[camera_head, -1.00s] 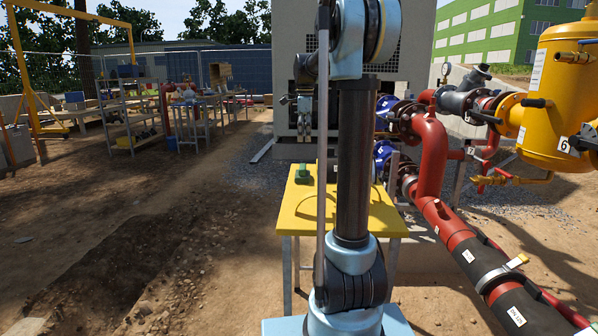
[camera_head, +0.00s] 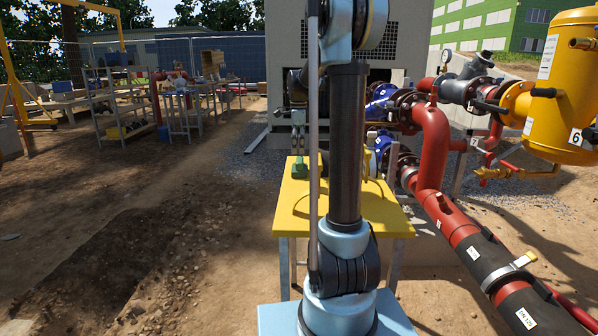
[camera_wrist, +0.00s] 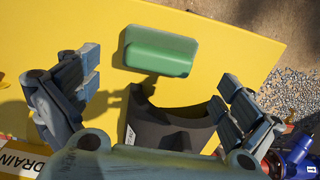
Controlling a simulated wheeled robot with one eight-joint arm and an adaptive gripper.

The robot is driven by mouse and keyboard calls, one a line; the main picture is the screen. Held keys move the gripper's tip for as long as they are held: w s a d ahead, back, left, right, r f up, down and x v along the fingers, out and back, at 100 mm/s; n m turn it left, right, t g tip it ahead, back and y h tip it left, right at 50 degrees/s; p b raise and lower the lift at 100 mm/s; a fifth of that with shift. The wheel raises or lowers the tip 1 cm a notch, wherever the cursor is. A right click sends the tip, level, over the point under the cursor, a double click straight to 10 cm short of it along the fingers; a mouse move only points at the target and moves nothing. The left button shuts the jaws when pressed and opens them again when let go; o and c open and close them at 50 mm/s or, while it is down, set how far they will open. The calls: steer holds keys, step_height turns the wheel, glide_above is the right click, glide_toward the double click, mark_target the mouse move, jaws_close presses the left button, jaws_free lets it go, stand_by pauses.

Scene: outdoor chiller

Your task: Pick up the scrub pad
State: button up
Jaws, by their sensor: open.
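The scrub pad, a green block (camera_wrist: 160,51), lies on the yellow table (camera_wrist: 240,52) in the wrist view, near the top middle. In the head view the pad (camera_head: 299,170) shows on the table's left side. My gripper (camera_wrist: 160,78) is open, with one finger at the left and one at the right of the wrist view. The pad lies between the finger lines but farther up the picture, apart from both fingers. In the head view my gripper (camera_head: 298,132) is above the pad, partly hidden by my arm.
A dark grey curved piece (camera_wrist: 172,128) with a white label lies close below the pad in the wrist view. A "DRAIN" label (camera_wrist: 22,160) shows at lower left. Red pipes (camera_head: 432,150) and a yellow tank (camera_head: 565,90) stand right of the table.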

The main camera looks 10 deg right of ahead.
mark_target(300, 159)
steer(key=shift+d+f, duration=0.2)
steer(key=shift+f, duration=3.85)
steer(key=shift+c, duration=0.6)
steer(key=c, duration=0.8)
steer(key=shift+r, duration=0.1)
step_height(300, 159, up, 28)
